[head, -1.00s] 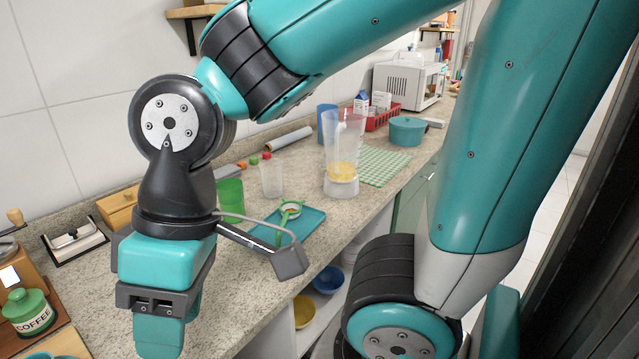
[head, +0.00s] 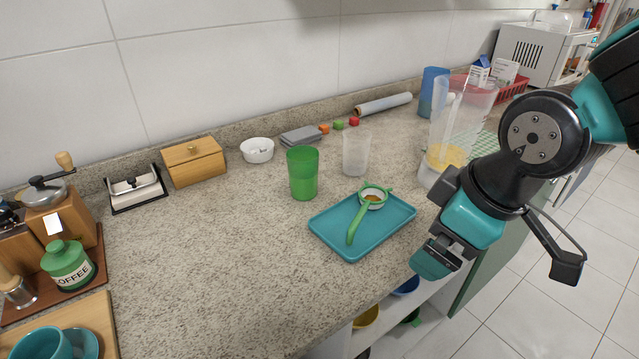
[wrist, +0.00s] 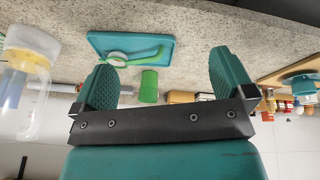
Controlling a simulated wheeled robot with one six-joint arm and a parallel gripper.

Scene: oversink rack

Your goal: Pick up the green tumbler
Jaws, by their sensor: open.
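The green tumbler (head: 303,173) stands upright on the granite counter, near the middle of the head view. It also shows in the wrist view (wrist: 149,86), beyond and between my fingers. My gripper (head: 437,257) is at the counter's front edge, right of the tumbler and apart from it. In the wrist view my gripper (wrist: 165,75) is open, with nothing between its fingers.
A teal tray (head: 340,243) with a green-handled strainer (head: 372,199) lies between my gripper and the tumbler. A clear cup (head: 356,155) stands just right of the tumbler, and a tall clear jug (head: 462,115) farther right.

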